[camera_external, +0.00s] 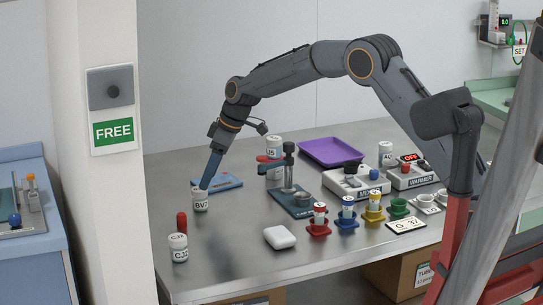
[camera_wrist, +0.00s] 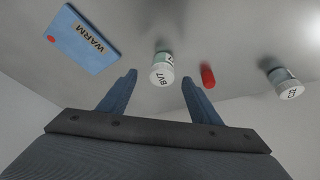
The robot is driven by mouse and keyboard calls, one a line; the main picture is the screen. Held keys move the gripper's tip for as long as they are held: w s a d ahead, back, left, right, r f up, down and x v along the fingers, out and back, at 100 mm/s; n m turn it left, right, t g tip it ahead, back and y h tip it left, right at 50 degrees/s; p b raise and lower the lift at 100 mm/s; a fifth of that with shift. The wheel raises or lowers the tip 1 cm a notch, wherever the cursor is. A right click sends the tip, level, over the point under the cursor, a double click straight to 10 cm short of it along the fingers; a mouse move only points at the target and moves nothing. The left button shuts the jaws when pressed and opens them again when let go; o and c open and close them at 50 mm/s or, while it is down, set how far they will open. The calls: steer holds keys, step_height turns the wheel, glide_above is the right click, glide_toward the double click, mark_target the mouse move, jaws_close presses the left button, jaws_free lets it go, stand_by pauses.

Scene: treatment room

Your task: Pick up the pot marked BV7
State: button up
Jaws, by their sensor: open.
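The pot marked BV7 (camera_external: 201,204) is a small white-lidded pot standing upright near the left end of the steel table. In the wrist view the BV7 pot (camera_wrist: 162,76) shows its label, in the gap between my fingertips and slightly beyond them. My gripper (camera_external: 204,186) points down at the pot from above, its blue fingers overlapping the pot's top in the external view. In the wrist view my gripper (camera_wrist: 159,80) is open with nothing clamped. Whether a finger touches the pot, I cannot tell.
A red cylinder (camera_wrist: 208,76) stands close to the pot's right in the wrist view. A similar white-lidded pot (camera_external: 179,247) stands nearer the table's front edge. A blue WARM plate (camera_wrist: 85,40) lies to the left in the wrist view. A stand (camera_external: 290,190) and white block (camera_external: 279,237) are farther right.

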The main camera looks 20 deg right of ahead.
mark_target(200, 193)
steer(key=shift+a+p+x, duration=0.15)
steer(key=shift+p+x, duration=0.3)
steer(key=shift+x, duration=1.25)
steer(key=shift+a+p+x, duration=0.2)
steer(key=shift+p+x, duration=0.25)
steer(key=shift+x, duration=1.3)
steer(key=shift+s+r, duration=0.1)
steer(key=c, duration=1.1)
steer(key=shift+c, duration=0.2)
steer(key=shift+r, duration=0.1)
